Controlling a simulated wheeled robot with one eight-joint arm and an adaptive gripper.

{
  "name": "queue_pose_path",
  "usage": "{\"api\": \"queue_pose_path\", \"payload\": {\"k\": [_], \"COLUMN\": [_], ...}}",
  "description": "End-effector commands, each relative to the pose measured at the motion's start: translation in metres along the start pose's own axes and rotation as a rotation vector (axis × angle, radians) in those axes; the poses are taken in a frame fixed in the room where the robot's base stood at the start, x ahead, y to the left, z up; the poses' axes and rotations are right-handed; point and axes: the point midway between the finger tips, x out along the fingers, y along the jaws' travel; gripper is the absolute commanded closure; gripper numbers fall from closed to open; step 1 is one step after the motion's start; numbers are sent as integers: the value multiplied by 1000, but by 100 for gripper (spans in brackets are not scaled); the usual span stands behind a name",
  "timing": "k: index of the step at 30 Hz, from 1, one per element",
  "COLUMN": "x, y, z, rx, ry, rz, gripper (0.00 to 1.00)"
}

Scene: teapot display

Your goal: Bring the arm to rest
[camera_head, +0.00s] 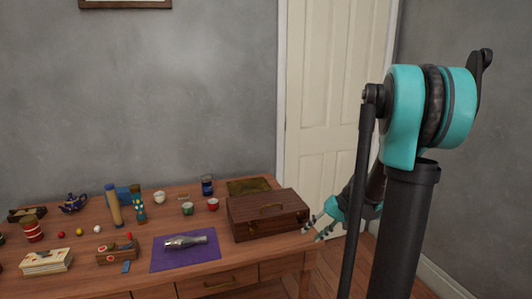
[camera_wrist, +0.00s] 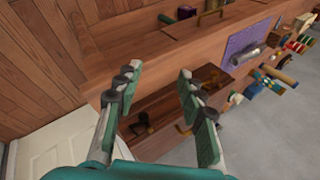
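My teal arm stands at the right in the head view. My gripper (camera_head: 314,229) is just right of the brown wooden case (camera_head: 267,213), by the right end of the table. The case partly adjoins it in the picture; I cannot tell the exact gap. In the wrist view, my gripper (camera_wrist: 158,74) has its two teal fingers spread apart. Nothing is between them, so it is open and empty. The wrist view is tilted and shows the table and its things beyond the fingers.
The wooden table (camera_head: 228,252) bears a purple mat (camera_head: 168,262) with a silvery object (camera_head: 186,241), a blue teapot (camera_head: 73,202), a striped red jar (camera_head: 32,230), cups and several small things. A white door (camera_head: 318,110) is behind my arm. Floor shows right of the table.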

Motion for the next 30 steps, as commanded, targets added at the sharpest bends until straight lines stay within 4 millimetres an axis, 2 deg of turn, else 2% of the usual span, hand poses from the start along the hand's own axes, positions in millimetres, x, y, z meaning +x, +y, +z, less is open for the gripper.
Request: {"api": "queue_pose_path", "payload": {"k": [1, 7, 15, 21, 30], "x": [2, 4, 3, 2, 0], "y": [-3, 3, 28, 43, 48], "z": [18, 75, 142, 168, 174], "rx": [-8, -41, -125, -180, -195], "ry": [8, 62, 163, 223, 242], "rz": [45, 226, 444, 537, 563], "gripper": [60, 60, 60, 60, 60]}}
